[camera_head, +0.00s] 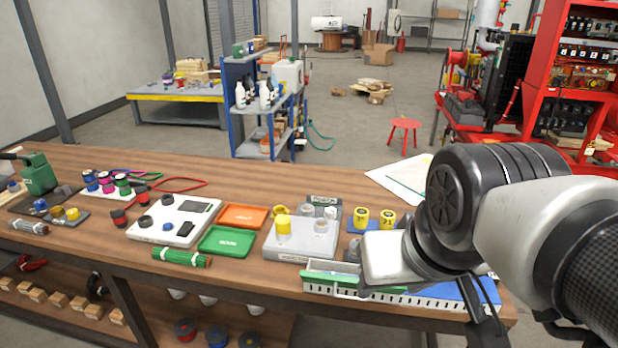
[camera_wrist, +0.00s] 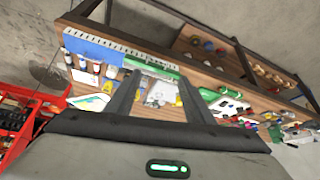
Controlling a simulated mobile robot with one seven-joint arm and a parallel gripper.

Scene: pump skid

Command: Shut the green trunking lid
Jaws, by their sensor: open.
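The green trunking lid (camera_head: 338,279) lies along the left part of a pale slotted trunking (camera_head: 375,298) at the bench's front edge. My wrist hides part of it in the head view, and I cannot tell its exact tilt. In the wrist view the green lid (camera_wrist: 153,63) is a strip beyond my fingers, beside the slotted trunking wall (camera_wrist: 135,52). My gripper (camera_wrist: 160,80) is open and empty, its two dark fingers apart on either side of the view's middle. The fingers appear apart from the lid.
A blue section (camera_head: 458,291) covers the trunking's right part. Behind the trunking stand a grey fixture (camera_head: 291,249) with a yellow cylinder (camera_head: 283,228) and two yellow pots (camera_head: 375,218). A green tray (camera_head: 227,241) lies left of them.

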